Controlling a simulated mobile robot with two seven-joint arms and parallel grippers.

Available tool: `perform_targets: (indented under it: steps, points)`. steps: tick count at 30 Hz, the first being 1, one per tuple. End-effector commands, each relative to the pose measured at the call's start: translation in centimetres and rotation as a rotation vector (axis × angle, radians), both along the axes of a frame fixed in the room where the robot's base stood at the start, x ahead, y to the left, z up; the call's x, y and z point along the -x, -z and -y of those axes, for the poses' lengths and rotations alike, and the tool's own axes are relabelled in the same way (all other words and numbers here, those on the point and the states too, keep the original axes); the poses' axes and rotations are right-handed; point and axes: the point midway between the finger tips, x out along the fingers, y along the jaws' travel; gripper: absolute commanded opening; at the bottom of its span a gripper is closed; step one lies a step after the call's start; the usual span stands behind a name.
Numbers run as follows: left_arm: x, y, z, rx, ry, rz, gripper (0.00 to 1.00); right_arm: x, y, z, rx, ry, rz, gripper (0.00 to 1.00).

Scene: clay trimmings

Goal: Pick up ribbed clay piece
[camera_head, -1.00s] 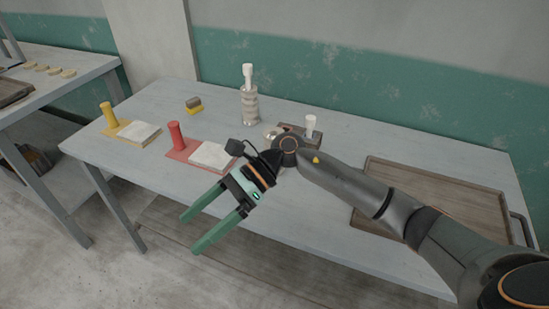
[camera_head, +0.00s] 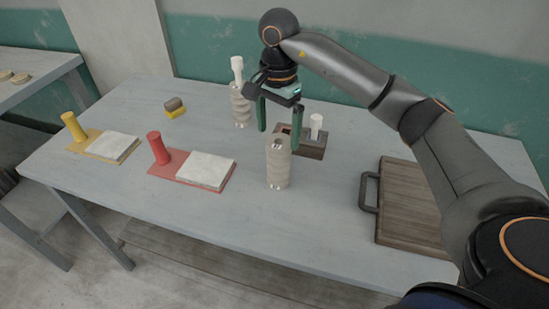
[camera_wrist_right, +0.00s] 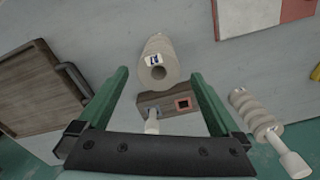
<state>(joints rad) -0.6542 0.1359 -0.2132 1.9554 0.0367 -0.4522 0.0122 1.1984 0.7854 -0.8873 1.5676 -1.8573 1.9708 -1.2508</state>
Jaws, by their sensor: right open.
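A pale ribbed clay piece (camera_head: 278,168) with a hole in its top stands upright on the grey table. In the right wrist view, this piece (camera_wrist_right: 158,48) shows its hole toward me and a small marked label. My right gripper (camera_head: 280,139) is open and points down, its fingers around the piece's top in the picture; I cannot tell how deep they reach. In the wrist view the piece lies between the fingertips (camera_wrist_right: 160,73), with no visible contact. A second ribbed piece (camera_head: 241,108), with a white-handled tool in its top, stands behind. My left gripper is not in view.
A dark wooden block (camera_head: 313,148) with a white-handled tool stands close behind right. A red board (camera_head: 185,180) with a white slab and a yellow board (camera_head: 88,148) lie left. A wooden tray (camera_head: 402,205) lies right. The front table strip is clear.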

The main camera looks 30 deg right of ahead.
Motion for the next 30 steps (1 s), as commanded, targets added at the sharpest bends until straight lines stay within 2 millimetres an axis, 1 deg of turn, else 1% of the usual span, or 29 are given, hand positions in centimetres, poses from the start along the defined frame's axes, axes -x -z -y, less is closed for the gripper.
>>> perform_targets:
  steps: [1, 6, 13, 18, 21, 24, 30]
  points:
    - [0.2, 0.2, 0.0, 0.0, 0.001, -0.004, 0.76, 0.1, 1.2, 0.0, 0.0, 0.0, -0.006, 1.0]
    - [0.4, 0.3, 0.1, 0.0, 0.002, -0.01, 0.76, 0.1, 3.8, 0.0, -0.002, -0.001, -0.003, 1.0]
    - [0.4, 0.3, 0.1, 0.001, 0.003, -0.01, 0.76, 0.0, 5.6, 0.0, -0.002, 0.0, -0.003, 1.0]
    - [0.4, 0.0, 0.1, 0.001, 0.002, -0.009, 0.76, 0.1, 8.2, 0.3, -0.002, -0.001, -0.004, 1.0]
    - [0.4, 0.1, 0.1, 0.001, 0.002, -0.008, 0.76, 0.0, 9.4, 0.2, -0.003, -0.001, -0.003, 1.0]
    - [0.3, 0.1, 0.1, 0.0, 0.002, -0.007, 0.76, 0.0, 9.9, 0.2, -0.003, -0.001, 0.0, 1.0]
    - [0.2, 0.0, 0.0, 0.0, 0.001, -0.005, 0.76, 0.0, 10.0, 0.2, -0.003, -0.001, 0.001, 1.0]
